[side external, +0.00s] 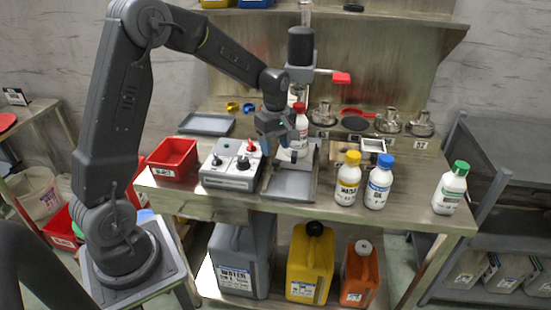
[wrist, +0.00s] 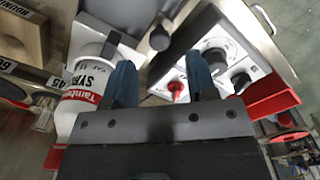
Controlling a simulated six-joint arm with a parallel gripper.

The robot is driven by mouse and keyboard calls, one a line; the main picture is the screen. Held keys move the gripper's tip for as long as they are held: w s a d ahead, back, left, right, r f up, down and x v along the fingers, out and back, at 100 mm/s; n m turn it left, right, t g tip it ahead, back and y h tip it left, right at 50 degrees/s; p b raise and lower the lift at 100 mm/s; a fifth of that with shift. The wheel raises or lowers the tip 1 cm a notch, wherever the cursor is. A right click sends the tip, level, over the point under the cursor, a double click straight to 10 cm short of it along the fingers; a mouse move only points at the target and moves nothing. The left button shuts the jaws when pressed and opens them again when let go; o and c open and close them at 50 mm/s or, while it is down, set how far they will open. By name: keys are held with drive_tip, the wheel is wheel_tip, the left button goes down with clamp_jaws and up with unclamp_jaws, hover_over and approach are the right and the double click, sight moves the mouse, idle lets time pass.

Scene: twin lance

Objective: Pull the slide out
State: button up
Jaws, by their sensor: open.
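My gripper (side external: 284,150) is open, pointing down above the bench just right of the control box. In the wrist view its two blue fingers (wrist: 160,75) stand apart with nothing gripped between them. A round dark knob (wrist: 160,38) on a pale flat part (wrist: 118,22) shows beyond the fingertips, in the gap between them; this looks like the slide, but I cannot tell for sure. In the side view a grey flat tray-like base (side external: 290,186) lies below my gripper, which partly hides the area behind it.
A white bottle with a red label (wrist: 82,105) is close beside the left finger; it also shows in the side view (side external: 300,125). The control box (side external: 232,165) stands left. A red bin (side external: 174,158), yellow-capped bottle (side external: 347,180) and blue-capped bottle (side external: 379,183) stand around.

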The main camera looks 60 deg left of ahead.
sight(275, 161)
wheel_tip(275, 161, down, 5)
drive_tip(key=shift+r, duration=0.1)
idle(0.3)
clamp_jaws()
idle(0.4)
